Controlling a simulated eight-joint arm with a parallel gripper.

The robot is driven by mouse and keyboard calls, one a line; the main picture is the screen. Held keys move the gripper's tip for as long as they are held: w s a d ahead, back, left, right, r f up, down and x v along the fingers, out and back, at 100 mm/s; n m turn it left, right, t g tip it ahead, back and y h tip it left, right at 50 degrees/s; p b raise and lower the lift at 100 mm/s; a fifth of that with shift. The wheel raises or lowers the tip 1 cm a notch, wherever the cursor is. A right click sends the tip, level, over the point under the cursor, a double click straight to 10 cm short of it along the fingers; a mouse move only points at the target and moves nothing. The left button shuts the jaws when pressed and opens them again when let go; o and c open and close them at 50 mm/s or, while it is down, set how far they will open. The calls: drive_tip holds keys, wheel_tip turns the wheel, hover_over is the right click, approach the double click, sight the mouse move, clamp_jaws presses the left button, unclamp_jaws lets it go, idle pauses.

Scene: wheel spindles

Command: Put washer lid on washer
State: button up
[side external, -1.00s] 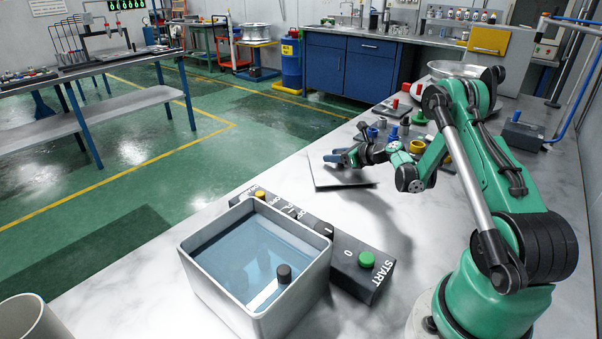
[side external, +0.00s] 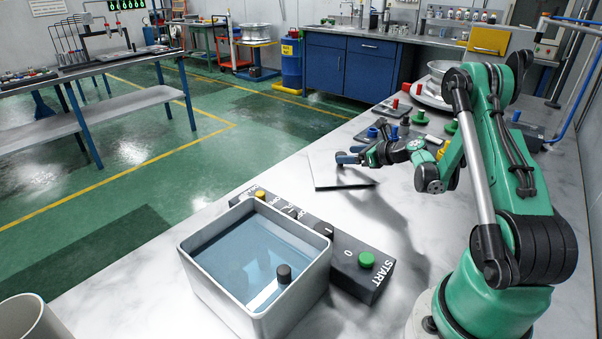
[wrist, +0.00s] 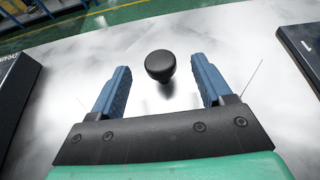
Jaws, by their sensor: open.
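The washer (side external: 190,262) is an open grey square tub with blue liquid inside, in the near left of the side view. A flat, thin, pale plate with a dark edge (side external: 325,182), which looks like the washer lid, lies on the bench beyond it. My gripper (side external: 345,158) is low over this plate. In the wrist view, my gripper (wrist: 170,87) is open, its two blue fingers on either side of a round black knob (wrist: 160,65). The knob is slightly beyond the fingertips, with gaps on both sides. Whether the fingers touch the plate is unclear.
A black control box with a green button (side external: 366,260) runs along the washer's far side. A dark peg (side external: 284,274) stands inside the tub. Several coloured parts and a metal bowl lie behind my gripper. A grey cylinder (side external: 30,322) is near left.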

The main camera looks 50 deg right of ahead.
sight(371, 177)
drive_tip(key=v, duration=0.6)
drive_tip(key=shift+s+r, duration=0.15)
drive_tip(key=shift+s+a+r, duration=0.1)
drive_tip(key=shift+s+r, duration=0.05)
drive_tip(key=shift+s, duration=0.05)
drive_tip(key=w+a+r+n, duration=0.1)
drive_tip(key=a+n, duration=0.1)
drive_tip(key=w+a+n+g+y, duration=0.1)
drive_tip(key=a+n, duration=0.1)
drive_tip(key=w+a+r+n+g, duration=0.1)
drive_tip(key=a+n, duration=0.1)
drive_tip(key=shift+w+a+r+n+y, duration=0.15)
drive_tip(key=shift+w+r+n+y, duration=0.15)
drive_tip(key=shift+r+n, duration=0.1)
drive_tip(key=s+a+r+n+g, duration=0.2)
drive_tip(key=s+a+n, duration=0.1)
drive_tip(key=a+n, duration=0.7)
drive_tip(key=s+a+r+n+g+h, duration=0.1)
drive_tip(key=s+a+r+n+g, duration=0.1)
drive_tip(key=a+n, duration=0.9)
drive_tip(key=r+n, duration=0.1)
drive_tip(key=n, duration=0.5)
drive_tip(key=shift+s+r+n+g, duration=0.25)
drive_tip(key=shift+s+n+g, duration=0.05)
drive_tip(key=shift+s+n, duration=0.1)
drive_tip(key=shift+o, duration=0.2)
drive_tip(key=shift+s+a+n+h, duration=0.2)
drive_tip(key=shift+a+n+h, duration=0.1)
drive_tip(key=shift+n, duration=0.4)
drive_tip(key=shift+d, duration=0.1)
